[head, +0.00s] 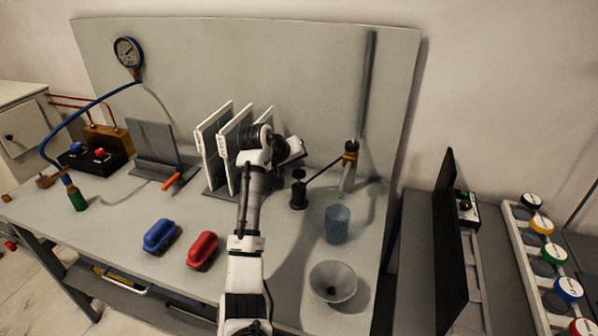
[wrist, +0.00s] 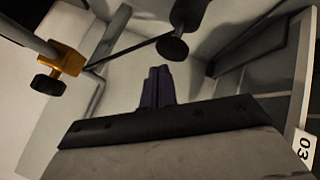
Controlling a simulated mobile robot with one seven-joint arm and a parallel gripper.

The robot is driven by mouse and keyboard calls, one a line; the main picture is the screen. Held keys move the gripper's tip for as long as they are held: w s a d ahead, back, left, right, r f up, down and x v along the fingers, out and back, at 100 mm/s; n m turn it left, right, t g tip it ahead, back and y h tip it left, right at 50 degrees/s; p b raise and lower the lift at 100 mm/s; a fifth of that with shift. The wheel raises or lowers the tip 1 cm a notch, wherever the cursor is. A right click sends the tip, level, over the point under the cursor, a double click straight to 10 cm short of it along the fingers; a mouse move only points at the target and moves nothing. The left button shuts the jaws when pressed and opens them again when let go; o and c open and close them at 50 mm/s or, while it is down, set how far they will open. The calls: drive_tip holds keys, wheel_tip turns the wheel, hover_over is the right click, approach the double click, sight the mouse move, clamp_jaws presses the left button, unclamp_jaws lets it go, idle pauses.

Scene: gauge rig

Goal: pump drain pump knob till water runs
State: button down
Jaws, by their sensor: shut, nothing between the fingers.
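The drain pump (head: 298,196) is a small black cylinder on the bench, with a round black knob (head: 299,174) on top. In the wrist view the knob (wrist: 173,48) hangs just beyond my fingertips, slightly right of them, with a visible gap. A thin dark rod (head: 325,168) runs from the pump to a brass fitting (head: 350,151) on the upright pipe, which also shows in the wrist view (wrist: 66,57). My gripper (head: 300,146) is above and behind the pump; its dark fingers (wrist: 157,84) are shut together and empty. I see no water at the spout (head: 346,183).
A blue translucent cup (head: 337,224) stands below the spout, with a grey bowl (head: 345,282) in front. White upright panels (head: 225,140) stand close left of my gripper.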

sight(296, 174)
drive_tip(key=shift+r+p, duration=1.9)
drive_tip(key=shift+r, duration=0.65)
drive_tip(key=shift+a, duration=0.1)
idle(0.7)
